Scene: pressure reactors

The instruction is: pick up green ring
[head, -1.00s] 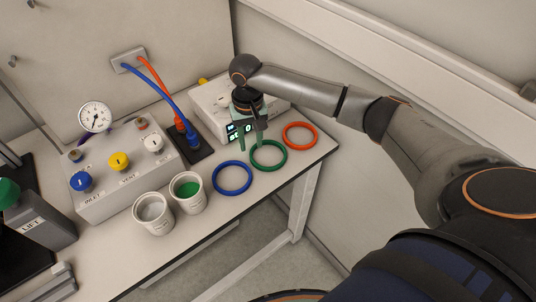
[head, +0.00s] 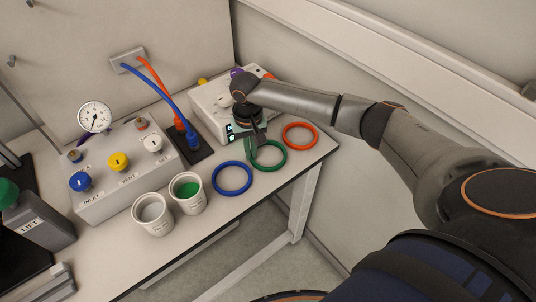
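The green ring (head: 283,160) lies flat near the right end of the light table, between a blue ring (head: 232,190) and an orange ring (head: 313,141). My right gripper (head: 256,150) is low at the left part of the green ring, pointing down. Its fingers overlap the ring's far left rim in this view. The spacing of the fingertips, and whether they touch the rim, is too small to tell. The ring appears to rest on the table. My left gripper is out of view.
A white box (head: 207,100) stands right behind my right gripper. Two white cups, one with green contents (head: 188,192), stand left of the blue ring. A valve box with a gauge (head: 95,117) is further left. The table edge is close in front of the rings.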

